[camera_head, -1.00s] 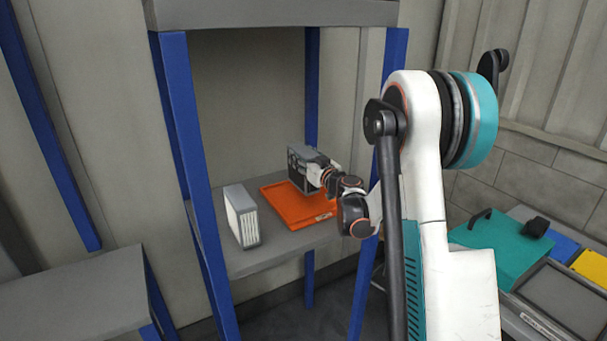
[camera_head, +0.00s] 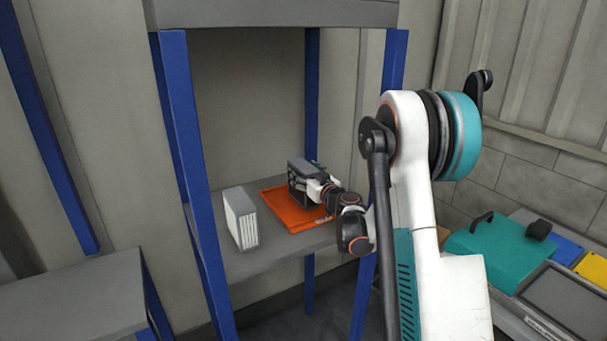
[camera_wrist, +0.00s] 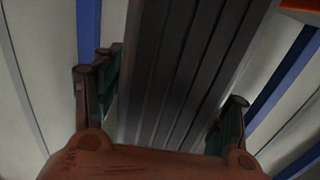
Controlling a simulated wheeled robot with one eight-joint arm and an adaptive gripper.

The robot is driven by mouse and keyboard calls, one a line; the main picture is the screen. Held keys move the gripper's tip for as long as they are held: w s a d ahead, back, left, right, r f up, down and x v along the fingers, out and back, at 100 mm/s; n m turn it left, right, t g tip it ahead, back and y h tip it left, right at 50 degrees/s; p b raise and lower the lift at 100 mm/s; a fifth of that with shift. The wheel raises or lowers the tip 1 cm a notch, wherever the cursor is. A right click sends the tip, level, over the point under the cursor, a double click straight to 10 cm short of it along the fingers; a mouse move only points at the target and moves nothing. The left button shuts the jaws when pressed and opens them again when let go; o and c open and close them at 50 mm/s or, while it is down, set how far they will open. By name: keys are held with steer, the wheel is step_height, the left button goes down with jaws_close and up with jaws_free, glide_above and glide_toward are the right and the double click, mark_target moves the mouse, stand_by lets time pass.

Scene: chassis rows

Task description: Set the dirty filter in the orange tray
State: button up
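The dirty filter (camera_head: 303,178), a dark grey block with pleats, is in my gripper (camera_head: 314,187) over the orange tray (camera_head: 281,211). In the wrist view the dark pleated filter (camera_wrist: 185,75) fills the space between the two fingers of my gripper (camera_wrist: 165,100). The filter looks upright, at or just above the tray floor; I cannot tell whether it touches.
A clean white pleated filter (camera_head: 240,218) stands on the grey shelf (camera_head: 265,258) left of the tray. Blue posts (camera_head: 180,120) frame the shelf. A teal case (camera_head: 500,240) and a grey bench (camera_head: 75,295) stand off to the sides.

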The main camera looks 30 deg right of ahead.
steer(key=shift+r, duration=0.1)
steer(key=shift+s, duration=0.25)
steer(key=s+p, duration=0.2)
steer(key=s, duration=0.9)
steer(key=shift+s+d, duration=0.2)
steer(key=shift+s, duration=0.05)
